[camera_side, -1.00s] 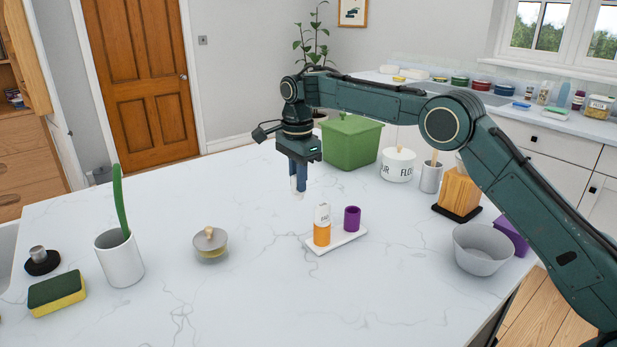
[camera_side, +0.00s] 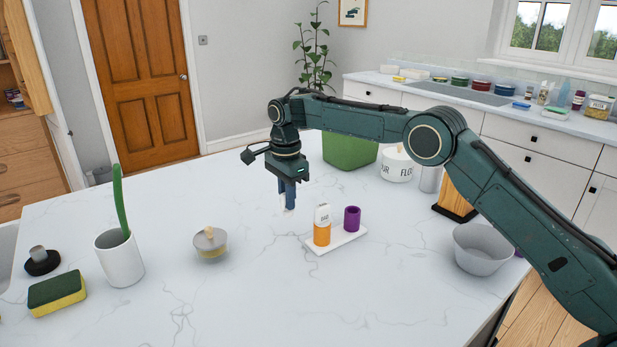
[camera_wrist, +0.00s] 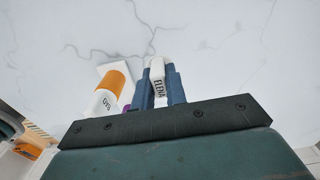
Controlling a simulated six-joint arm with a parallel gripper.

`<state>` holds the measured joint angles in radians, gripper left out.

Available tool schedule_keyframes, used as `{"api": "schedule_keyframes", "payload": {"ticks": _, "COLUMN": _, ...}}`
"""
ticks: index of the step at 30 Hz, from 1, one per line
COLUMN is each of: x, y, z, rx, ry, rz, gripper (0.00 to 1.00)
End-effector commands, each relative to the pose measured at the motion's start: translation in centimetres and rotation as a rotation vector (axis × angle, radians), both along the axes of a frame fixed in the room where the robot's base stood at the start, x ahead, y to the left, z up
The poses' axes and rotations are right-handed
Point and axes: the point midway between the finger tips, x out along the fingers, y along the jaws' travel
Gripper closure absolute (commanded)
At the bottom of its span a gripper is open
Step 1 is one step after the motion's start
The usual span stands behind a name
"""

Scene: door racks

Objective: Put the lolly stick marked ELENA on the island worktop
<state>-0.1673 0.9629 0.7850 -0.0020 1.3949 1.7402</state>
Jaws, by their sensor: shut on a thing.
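My gripper (camera_side: 289,195) is shut on the ELENA lolly stick (camera_wrist: 158,86), a white piece with dark lettering. In the wrist view the stick sits between the two blue fingers, with its name facing the camera. In the side view only a small pale end of it shows at the fingertips. The island worktop (camera_side: 210,290) is white with grey marble veins. My gripper is over its middle, left of and behind the small white tray. In the side view the stick's lower end is close to the worktop; I cannot tell whether it touches.
Bare worktop lies around my gripper.

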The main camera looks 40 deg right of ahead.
Motion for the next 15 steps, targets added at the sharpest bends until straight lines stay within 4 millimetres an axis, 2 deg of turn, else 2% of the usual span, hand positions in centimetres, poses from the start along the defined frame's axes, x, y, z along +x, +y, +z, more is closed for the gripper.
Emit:
{"api": "schedule_keyframes", "payload": {"ticks": 8, "x": 0.0, "y": 0.0, "z": -0.6, "rx": 0.0, "ry": 0.0, "rz": 0.0, "gripper": 1.0}}
{"api": "schedule_keyframes", "payload": {"ticks": 15, "x": 0.0, "y": 0.0, "z": -3.2, "rx": 0.0, "ry": 0.001, "rz": 0.0, "gripper": 1.0}}
